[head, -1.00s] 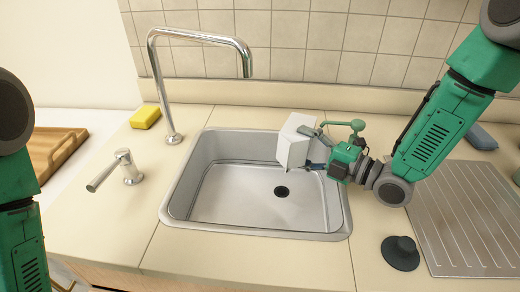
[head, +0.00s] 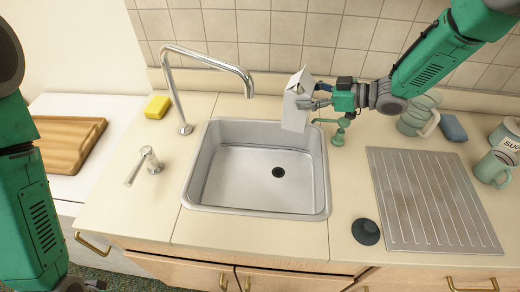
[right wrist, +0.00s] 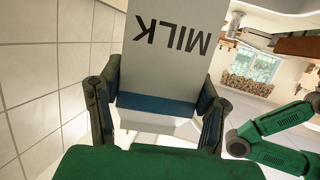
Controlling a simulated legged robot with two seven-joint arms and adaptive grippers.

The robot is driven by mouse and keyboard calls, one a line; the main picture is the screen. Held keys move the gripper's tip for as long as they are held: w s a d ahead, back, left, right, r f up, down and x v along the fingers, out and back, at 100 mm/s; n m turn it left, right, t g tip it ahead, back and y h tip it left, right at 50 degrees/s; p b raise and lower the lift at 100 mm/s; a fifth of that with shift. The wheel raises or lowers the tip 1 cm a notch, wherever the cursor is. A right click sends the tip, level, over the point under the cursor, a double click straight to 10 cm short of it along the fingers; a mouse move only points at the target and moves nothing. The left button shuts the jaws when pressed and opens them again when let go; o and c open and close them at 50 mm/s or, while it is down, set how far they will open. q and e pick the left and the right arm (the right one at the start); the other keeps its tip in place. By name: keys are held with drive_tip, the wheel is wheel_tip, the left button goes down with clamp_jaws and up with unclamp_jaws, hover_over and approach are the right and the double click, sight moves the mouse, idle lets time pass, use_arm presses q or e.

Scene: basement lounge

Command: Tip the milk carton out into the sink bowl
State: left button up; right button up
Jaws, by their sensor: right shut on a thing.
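The white milk carton (head: 295,108) stands nearly upright, gable top up, at the back right of the sink bowl in the head view. My right gripper (head: 312,97) is shut on it from the right. In the right wrist view the carton (right wrist: 165,60) sits between both fingers (right wrist: 157,105), its MILK lettering upside down. The steel sink bowl (head: 230,188) looks empty, with a dark drain. No liquid is seen. Whether the carton's base touches the rim or counter, I cannot tell. My left gripper (head: 88,286) is mostly cut off at the bottom edge.
The tall faucet (head: 205,60) arches over the bowl, left of the carton. The counter left of the sink is mostly clear.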

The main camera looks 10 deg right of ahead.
sight(306, 79)
drive_tip(key=shift+w, duration=0.1)
drive_tip(key=shift+r, duration=2.55)
